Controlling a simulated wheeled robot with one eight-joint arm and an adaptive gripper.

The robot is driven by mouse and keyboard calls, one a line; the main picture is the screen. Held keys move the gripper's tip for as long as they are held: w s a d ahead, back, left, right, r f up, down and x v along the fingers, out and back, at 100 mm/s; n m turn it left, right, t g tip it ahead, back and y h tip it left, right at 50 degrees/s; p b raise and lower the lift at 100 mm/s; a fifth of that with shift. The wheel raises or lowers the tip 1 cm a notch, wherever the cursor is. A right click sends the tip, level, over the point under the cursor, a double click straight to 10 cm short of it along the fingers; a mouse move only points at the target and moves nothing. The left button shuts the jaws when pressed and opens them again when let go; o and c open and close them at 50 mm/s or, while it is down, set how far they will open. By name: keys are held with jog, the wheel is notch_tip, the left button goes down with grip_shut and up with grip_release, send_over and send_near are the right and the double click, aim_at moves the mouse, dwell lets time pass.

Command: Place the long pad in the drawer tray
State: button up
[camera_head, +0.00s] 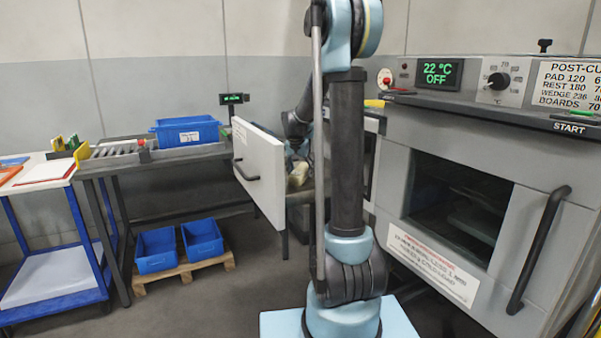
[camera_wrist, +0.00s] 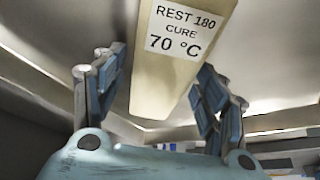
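The long pad (camera_wrist: 178,70) is a cream block with a white label reading "REST 180 CURE 70 °C". In the wrist view it lies lengthwise between the two fingers of my gripper (camera_wrist: 160,72), one along each side; whether both fingers touch it is not clear. A cream piece of it (camera_head: 298,176) shows in the head view at my gripper (camera_head: 296,160), over the open drawer. The drawer (camera_head: 260,170) is pulled out, with a white front and a dark handle. Its tray floor is hidden in the head view. Pale walls surround the pad in the wrist view.
An oven (camera_head: 455,200) with a dark window and a handle stands on the right. A bench with a roller strip and a blue bin (camera_head: 187,131) is at the left. Blue bins (camera_head: 156,250) sit on a pallet.

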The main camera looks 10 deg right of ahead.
jog(key=v, duration=1.1)
jog(key=shift+s+r, duration=0.1)
jog(key=shift+r, duration=0.1)
jog(key=s+d+f+n+g+y, duration=0.1)
jog(key=s+f, duration=0.1)
jog(key=s, duration=0.9)
jog(key=s+d+f+n, duration=0.1)
jog(key=s+f+n, duration=0.15)
jog(key=s, duration=0.95)
jog(key=s+f+n, duration=0.1)
jog(key=s+f, duration=0.5)
jog(key=s, duration=0.2)
jog(key=s+f+n+y, duration=0.1)
jog(key=s+f, duration=0.5)
jog(key=s, duration=0.3)
jog(key=shift+f+g, duration=0.25)
jog(key=shift+g, duration=0.15)
jog(key=shift+s, duration=0.1)
jog(key=shift+w+f, duration=0.2)
jog(key=shift+w, duration=0.25)
